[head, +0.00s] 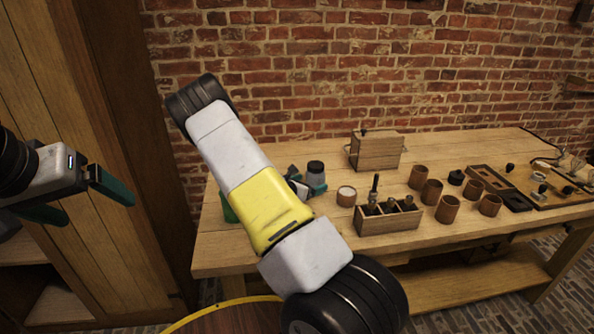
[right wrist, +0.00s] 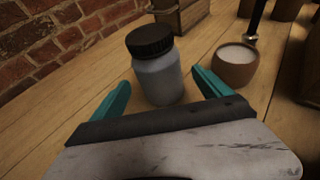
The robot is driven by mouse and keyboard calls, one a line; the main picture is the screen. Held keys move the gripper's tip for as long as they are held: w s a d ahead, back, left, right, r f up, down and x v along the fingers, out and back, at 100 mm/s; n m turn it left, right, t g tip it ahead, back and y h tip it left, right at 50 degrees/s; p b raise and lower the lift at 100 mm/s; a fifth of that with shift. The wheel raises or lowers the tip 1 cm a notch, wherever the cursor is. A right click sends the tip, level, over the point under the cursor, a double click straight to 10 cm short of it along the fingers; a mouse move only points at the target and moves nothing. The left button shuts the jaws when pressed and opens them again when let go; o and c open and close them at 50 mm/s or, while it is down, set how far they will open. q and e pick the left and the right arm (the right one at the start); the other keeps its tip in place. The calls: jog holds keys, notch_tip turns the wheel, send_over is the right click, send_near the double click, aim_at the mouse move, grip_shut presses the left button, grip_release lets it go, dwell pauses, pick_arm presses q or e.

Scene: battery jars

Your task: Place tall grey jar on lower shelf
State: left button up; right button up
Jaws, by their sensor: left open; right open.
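The tall grey jar (right wrist: 157,78) with a black ribbed lid stands upright on the workbench in the right wrist view. It also shows in the head view (head: 316,172), partly behind my right arm. My right gripper (right wrist: 160,86) is open, its teal fingers on either side of the jar's lower body; I cannot tell whether they touch it. My left gripper (head: 98,208) is open and empty at the far left, in front of a wooden cabinet. A lower shelf (head: 470,284) runs under the workbench top.
A white-filled cup (head: 346,196) stands close right of the jar. A divided wooden box (head: 388,221) with tools, several brown cups (head: 432,192) and a wooden case (head: 376,151) stand further right. A green object (head: 229,208) is partly hidden by my arm. A brick wall is behind.

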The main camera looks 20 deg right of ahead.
jog(key=x, duration=0.7)
jog(key=shift+d+r, duration=0.1)
jog(key=shift+d, duration=0.05)
grip_shut()
jog(key=shift+r, duration=0.1)
